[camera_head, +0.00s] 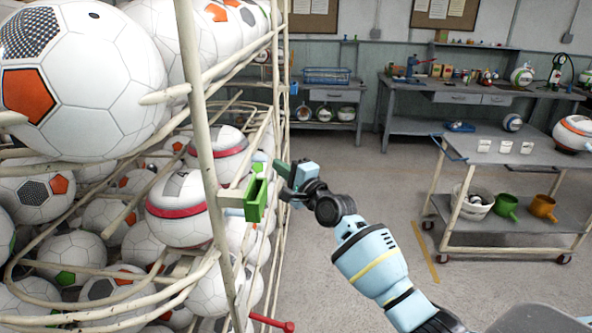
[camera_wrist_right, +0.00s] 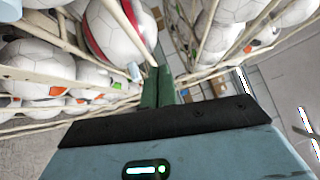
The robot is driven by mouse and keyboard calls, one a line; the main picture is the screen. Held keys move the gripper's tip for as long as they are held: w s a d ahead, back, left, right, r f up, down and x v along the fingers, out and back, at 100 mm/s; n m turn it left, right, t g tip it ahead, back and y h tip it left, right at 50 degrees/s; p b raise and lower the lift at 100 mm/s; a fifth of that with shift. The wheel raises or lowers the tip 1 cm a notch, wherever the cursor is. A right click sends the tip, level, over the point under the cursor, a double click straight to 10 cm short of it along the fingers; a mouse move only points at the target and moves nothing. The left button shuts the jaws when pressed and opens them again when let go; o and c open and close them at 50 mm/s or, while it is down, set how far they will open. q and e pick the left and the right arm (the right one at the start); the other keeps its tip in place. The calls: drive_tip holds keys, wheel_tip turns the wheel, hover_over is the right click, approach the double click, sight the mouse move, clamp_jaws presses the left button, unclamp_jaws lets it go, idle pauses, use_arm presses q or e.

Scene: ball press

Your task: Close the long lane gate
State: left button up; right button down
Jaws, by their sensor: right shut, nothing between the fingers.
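The ball rack (camera_head: 192,100) fills the left of the head view, with cream wire lanes full of white balls. A green slotted bracket (camera_head: 256,199) sits on a cream tab at the rack's front post. I cannot make out for certain which rail is the long lane gate. My right gripper (camera_head: 281,168) is shut and empty, just to the right of and slightly above the green bracket, beside the rack. In the right wrist view its green fingers (camera_wrist_right: 158,72) are together, pointing toward the rack's bars and balls. My left gripper is not in view.
A red-ended handle (camera_head: 285,326) sticks out low on the rack. A grey cart (camera_head: 505,160) with a white bucket (camera_head: 473,202) and mugs stands at the right. A workbench (camera_head: 460,88) lies along the back wall. Floor between rack and cart is clear.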

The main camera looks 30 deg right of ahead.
drive_tip(key=shift+s+d+r+p, duration=0.1)
drive_tip(key=shift+s+d, duration=0.1)
drive_tip(key=shift+s, duration=0.55)
drive_tip(key=shift+s+d+r+p, duration=0.1)
drive_tip(key=shift+s+d, duration=0.15)
drive_tip(key=shift+s, duration=0.45)
drive_tip(key=shift+s+d+r+p, duration=0.1)
drive_tip(key=shift+s+d, duration=0.1)
drive_tip(key=shift+s, duration=0.55)
drive_tip(key=s+a+f+n+g, duration=0.25)
drive_tip(key=s+f, duration=0.35)
drive_tip(key=f, duration=0.3)
drive_tip(key=s+a+f+n+g+h, duration=0.1)
drive_tip(key=s+f+n, duration=0.2)
drive_tip(key=s+f, duration=0.45)
drive_tip(key=s+a+f+n+g, duration=0.2)
drive_tip(key=s+f+n, duration=0.15)
drive_tip(key=f, duration=0.65)
drive_tip(key=s+a+f+n+g, duration=0.1)
drive_tip(key=s+f+n, duration=0.2)
drive_tip(key=s, duration=0.6)
drive_tip(key=s+a+f+n+g+h, duration=0.1)
drive_tip(key=s+f, duration=0.4)
drive_tip(key=s, duration=0.5)
drive_tip(key=s+a+f+n+g, duration=0.2)
drive_tip(key=s+f+n, duration=0.3)
drive_tip(key=s, duration=0.5)
drive_tip(key=shift+s+n+g, duration=0.25)
drive_tip(key=shift+n+g, duration=0.1)
drive_tip(key=shift+n, duration=0.05)
